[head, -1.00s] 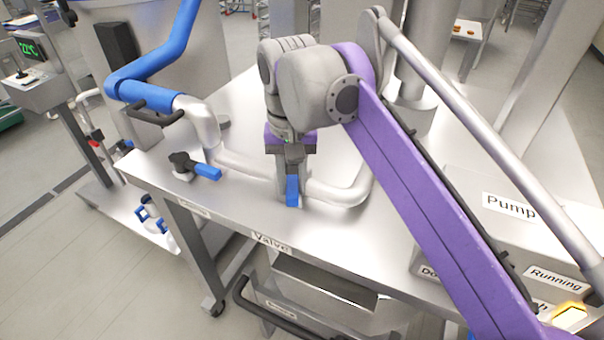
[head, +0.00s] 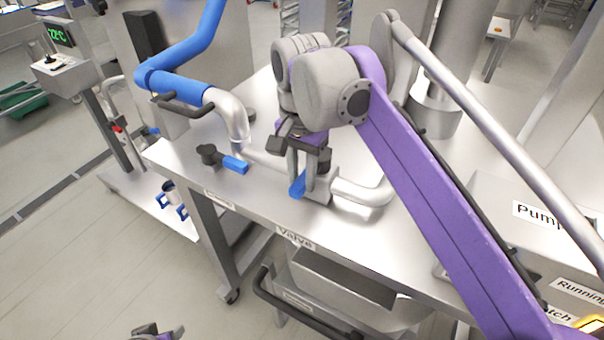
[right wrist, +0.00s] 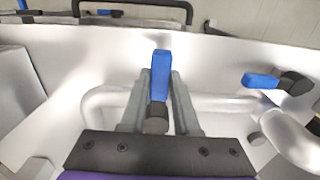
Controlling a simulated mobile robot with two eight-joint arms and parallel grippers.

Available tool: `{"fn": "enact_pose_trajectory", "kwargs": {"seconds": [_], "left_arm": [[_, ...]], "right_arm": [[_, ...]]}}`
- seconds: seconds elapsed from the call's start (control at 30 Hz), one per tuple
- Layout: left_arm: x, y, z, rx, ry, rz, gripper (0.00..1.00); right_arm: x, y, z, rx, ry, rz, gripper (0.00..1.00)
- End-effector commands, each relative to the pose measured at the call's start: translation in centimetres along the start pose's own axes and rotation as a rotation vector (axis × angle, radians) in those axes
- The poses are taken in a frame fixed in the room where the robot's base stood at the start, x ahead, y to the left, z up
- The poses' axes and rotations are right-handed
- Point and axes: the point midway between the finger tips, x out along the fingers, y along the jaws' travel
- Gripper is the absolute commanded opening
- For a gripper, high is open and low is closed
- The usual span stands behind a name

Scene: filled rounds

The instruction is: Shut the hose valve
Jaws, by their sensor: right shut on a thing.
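A valve with a blue lever handle (head: 298,187) sits in the bent metal pipe on the steel table, behind the "Valve" label (head: 296,238). My right gripper (head: 303,177) points down over it and is shut on the handle. In the right wrist view the blue handle (right wrist: 160,72) stands between the two grey fingers, its dark hub below. In the head view the handle slants toward the lower left; the fingers partly hide it. A small part of what looks like my left gripper (head: 157,333) shows at the bottom edge; its jaws cannot be made out.
The pump box (head: 535,215) stands right. A drawer with a dark handle (head: 300,305) is below.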

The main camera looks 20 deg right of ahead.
Motion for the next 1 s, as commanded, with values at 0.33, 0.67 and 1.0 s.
{"fn": "enact_pose_trajectory", "kwargs": {"seconds": [0.33,0.67,1.0], "left_arm": [[0.0,0.0,-0.1,0.000,0.001,0.000,0.50],[0.0,0.0,0.0,0.000,0.000,0.000,0.50],[-0.3,0.0,-0.5,0.000,0.005,0.000,0.50]], "right_arm": [[-0.1,-0.1,-0.1,0.003,0.002,-0.003,0.39],[-0.1,0.0,0.0,0.002,0.001,-0.002,0.60],[-3.3,-0.1,-0.1,0.001,0.002,-0.002,0.60]]}}
